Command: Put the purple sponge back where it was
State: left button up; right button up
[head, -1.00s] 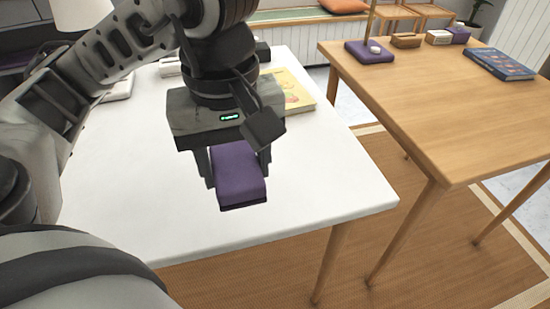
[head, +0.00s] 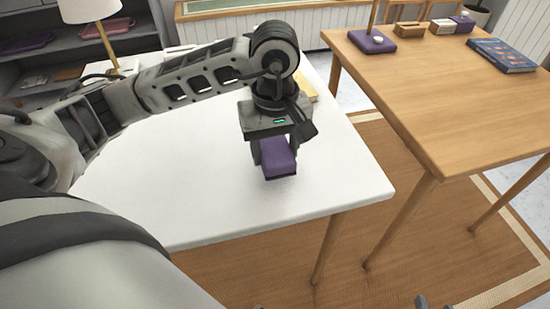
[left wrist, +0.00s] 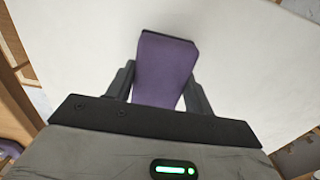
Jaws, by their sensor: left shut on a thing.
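The purple sponge (head: 278,158) is a block with a dark underside, over the white table (head: 220,205) near its right side. My left gripper (head: 274,150) points down and is shut on the sponge, one finger on each side. In the left wrist view the sponge (left wrist: 165,68) sits between both fingers, with the white tabletop behind it. I cannot tell whether its underside touches the table. Only small grey tips of my right gripper (head: 435,304) show at the bottom edge; the rest is out of frame.
A wooden table (head: 430,95) stands to the right across a gap, with a purple base (head: 372,41), small boxes and a blue book (head: 502,55). A yellow book (head: 307,88) lies behind my gripper. A lamp (head: 93,15) stands back left. The front of the white table is clear.

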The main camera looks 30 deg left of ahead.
aim_at(275, 161)
pick_arm(q)
notch_tip(275, 161, down, 3)
jog(key=shift+f, duration=0.1)
jog(key=shift+f, duration=0.15)
jog(key=o, duration=0.9)
